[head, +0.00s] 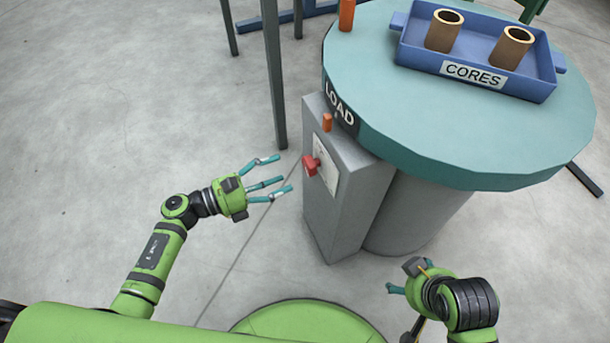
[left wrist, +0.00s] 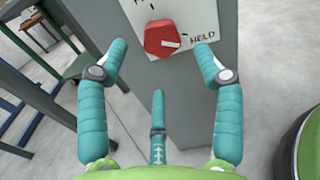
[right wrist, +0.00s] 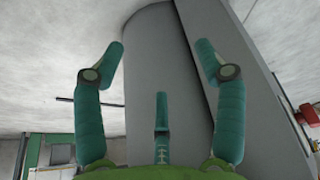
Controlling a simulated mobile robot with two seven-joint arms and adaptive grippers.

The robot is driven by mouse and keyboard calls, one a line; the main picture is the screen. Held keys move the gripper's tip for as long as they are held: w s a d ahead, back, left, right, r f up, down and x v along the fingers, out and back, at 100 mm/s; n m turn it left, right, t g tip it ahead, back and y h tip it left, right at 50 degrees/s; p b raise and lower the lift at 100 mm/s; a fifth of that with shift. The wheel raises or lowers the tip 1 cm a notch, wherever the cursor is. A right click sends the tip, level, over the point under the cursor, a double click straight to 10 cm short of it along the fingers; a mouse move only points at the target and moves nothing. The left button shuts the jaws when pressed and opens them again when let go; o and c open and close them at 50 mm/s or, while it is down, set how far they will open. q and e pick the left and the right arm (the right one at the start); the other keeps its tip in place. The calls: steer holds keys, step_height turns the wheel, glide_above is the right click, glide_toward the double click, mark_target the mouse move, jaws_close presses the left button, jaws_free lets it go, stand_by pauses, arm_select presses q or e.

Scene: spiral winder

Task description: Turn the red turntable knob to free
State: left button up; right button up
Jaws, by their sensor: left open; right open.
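The red turntable knob (head: 311,165) sits on a pale label plate (head: 326,165) on the front of the grey control box (head: 340,200) under the turntable. In the left wrist view the knob (left wrist: 162,38) carries a white pointer mark aimed right, near the word HELD; the label at the top is cut off. My left gripper (head: 272,178) is open and empty, to the left of the knob and apart from it, with its fingers toward the box. My right gripper (head: 398,276) is open and empty, low in front of the turntable pedestal; its fingers are partly hidden in the head view.
The teal turntable (head: 400,125), marked LOAD, overhangs the box. On it stand a blue CORES tray (head: 475,82) with two brown cores and an orange post (head: 346,15). A dark table leg (head: 273,75) rises behind the box. Floor to the left is clear.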

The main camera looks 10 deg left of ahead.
mark_target(305, 166)
arm_select(q)
steer(key=x, duration=0.7)
steer(key=shift+r, duration=0.1)
steer(key=c, duration=1.1)
